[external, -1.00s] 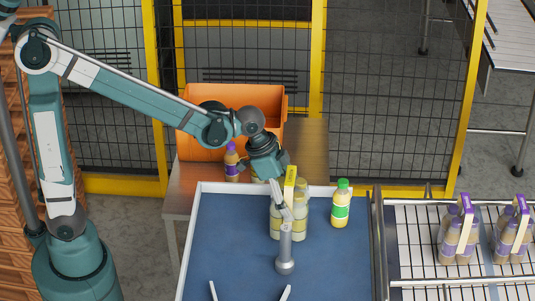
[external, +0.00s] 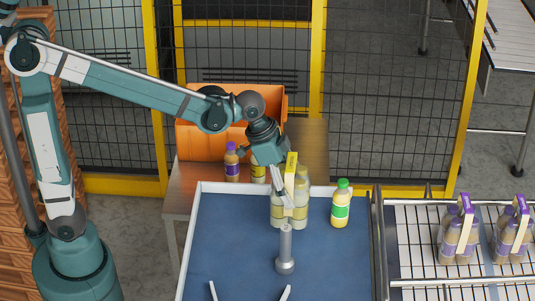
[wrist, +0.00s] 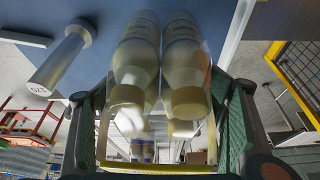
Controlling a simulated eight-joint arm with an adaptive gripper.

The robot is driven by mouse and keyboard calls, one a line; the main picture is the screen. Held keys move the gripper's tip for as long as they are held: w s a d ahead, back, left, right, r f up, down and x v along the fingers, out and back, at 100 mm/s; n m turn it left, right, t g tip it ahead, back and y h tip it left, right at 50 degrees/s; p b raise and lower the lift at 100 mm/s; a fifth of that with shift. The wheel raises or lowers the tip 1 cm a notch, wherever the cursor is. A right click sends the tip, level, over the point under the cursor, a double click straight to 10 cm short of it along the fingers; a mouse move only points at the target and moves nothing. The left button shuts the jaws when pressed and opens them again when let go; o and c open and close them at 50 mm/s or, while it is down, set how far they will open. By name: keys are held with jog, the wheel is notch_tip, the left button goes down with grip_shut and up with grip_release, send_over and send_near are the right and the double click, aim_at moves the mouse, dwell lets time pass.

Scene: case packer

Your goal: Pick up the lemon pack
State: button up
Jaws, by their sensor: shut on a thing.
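The lemon pack (external: 299,207) is a cluster of pale yellow bottles with a yellow carry handle (external: 291,170). It is upright over the blue-topped table, in the external view. My gripper (external: 279,184) is at the pack's upper left and shut on it. In the wrist view two pale bottles (wrist: 138,50) with yellowish caps fill the middle, between my gripper's fingers (wrist: 160,130). A yellow strip crosses below the caps. The exact contact between fingers and pack is hidden in the external view.
A bottle with a green cap (external: 341,205) stands right of the pack. A grey post (external: 285,252) stands in front. Behind are an orange crate (external: 205,142), a purple-capped bottle (external: 232,164) and a yellow-labelled bottle (external: 259,171). Purple-handled packs (external: 459,232) stand on the conveyor. The blue surface (external: 230,245) is clear at left.

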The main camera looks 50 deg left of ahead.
aim_at(296, 178)
jog(key=shift+r, duration=2.55)
